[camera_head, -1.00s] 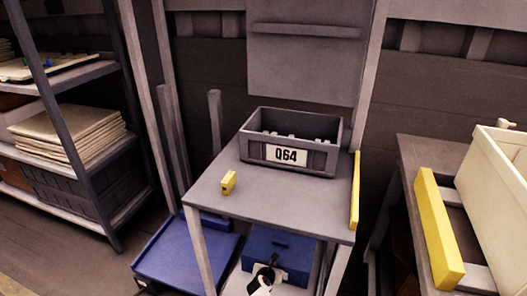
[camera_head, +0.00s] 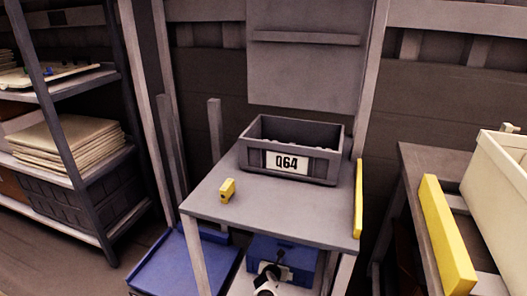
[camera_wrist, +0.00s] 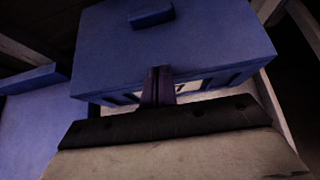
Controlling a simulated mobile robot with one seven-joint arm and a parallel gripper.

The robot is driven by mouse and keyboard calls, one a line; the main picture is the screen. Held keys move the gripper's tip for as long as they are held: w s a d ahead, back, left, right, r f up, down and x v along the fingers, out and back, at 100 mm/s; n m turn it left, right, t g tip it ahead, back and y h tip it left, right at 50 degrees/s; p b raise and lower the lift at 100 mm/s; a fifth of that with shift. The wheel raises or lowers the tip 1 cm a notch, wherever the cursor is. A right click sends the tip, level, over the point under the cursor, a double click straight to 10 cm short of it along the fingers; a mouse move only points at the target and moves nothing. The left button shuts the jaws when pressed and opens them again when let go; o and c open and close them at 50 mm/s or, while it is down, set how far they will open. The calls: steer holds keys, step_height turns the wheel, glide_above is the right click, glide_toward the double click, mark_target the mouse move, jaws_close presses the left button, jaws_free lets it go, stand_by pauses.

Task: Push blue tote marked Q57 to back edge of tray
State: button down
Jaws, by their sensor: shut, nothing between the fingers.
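A blue tote (camera_head: 303,259) with a raised block on top stands under the grey table, on a pale lower surface (camera_head: 312,287) that looks like the tray. It fills the upper middle of the wrist view (camera_wrist: 200,48). Its pale front label (camera_wrist: 205,86) is mostly hidden behind my fingers; only part of a dark character shows, so I cannot read the code. My gripper (camera_wrist: 158,72) is shut and empty, with its fingertips at the tote's front face. I cannot tell whether they touch it. In the head view my gripper (camera_head: 279,258) is small at the tote's front.
A grey tote marked Q64 (camera_head: 291,161) and a small yellow block (camera_head: 227,190) sit on the table (camera_head: 275,215) above. A larger blue container (camera_head: 185,265) lies to the left. A bench with a yellow bar (camera_head: 446,235) stands right, and shelving (camera_head: 75,175) left.

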steer(key=shift+b+x, duration=1.1)
steer(key=shift+x, duration=0.3)
step_height(320, 180, up, 16)
steer(key=s+p, duration=0.2)
steer(key=p, duration=1.6)
steer(key=shift+a, duration=0.3)
steer(key=shift+f, duration=0.1)
